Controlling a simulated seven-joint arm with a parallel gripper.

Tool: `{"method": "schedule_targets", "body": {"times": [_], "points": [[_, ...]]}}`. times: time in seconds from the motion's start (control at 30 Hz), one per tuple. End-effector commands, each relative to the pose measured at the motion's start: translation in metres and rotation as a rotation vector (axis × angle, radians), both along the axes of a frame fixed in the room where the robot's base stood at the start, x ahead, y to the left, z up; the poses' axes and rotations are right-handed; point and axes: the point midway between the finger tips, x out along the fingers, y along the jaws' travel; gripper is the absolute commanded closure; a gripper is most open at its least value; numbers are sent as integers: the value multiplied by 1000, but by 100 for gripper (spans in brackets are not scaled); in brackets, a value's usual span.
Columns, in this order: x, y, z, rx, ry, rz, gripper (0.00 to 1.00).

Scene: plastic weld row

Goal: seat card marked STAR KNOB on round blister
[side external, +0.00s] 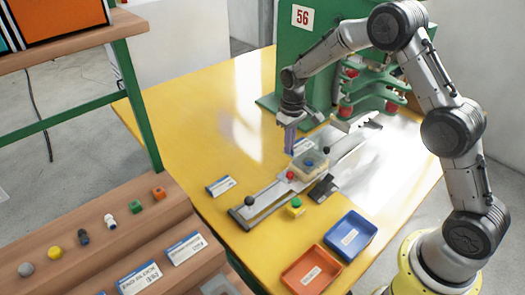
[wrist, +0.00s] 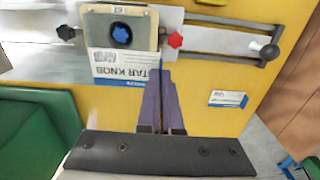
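The card marked STAR KNOB (wrist: 120,72), white with blue, appears upside down in the wrist view; it also shows beside my fingers in the side view (side external: 302,146). My gripper (wrist: 160,78) has its two purple fingers almost together, apparently gripping the card's right edge; the contact is partly hidden. In the side view, my gripper (side external: 289,152) points down at the far side of the fixture. The clear blister holds a blue star knob (wrist: 121,33) and sits in a cream nest (wrist: 92,28). In the wrist view the card overlaps the nest's near edge.
A red knob (wrist: 175,40) is beside the nest on the metal slide, which has a black ball handle (wrist: 269,52). Another card (wrist: 228,98) lies on the yellow table. Blue (side external: 350,236) and orange (side external: 312,271) bins stand nearer. The green press (side external: 300,65) is behind.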

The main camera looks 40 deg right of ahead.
Motion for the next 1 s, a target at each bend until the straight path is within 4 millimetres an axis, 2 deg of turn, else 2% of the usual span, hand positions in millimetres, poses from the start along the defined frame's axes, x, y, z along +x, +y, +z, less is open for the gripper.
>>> {"method": "schedule_targets", "body": {"times": [0.1, 0.27, 0.8, 1.0], "points": [[-21, -13, 8, 0, -1, 3, 100], [-32, -18, 10, 0, 0, 8, 100], [-32, -18, -28, 0, 1, 9, 100], [-32, -18, -37, 0, 0, 9, 100]]}}
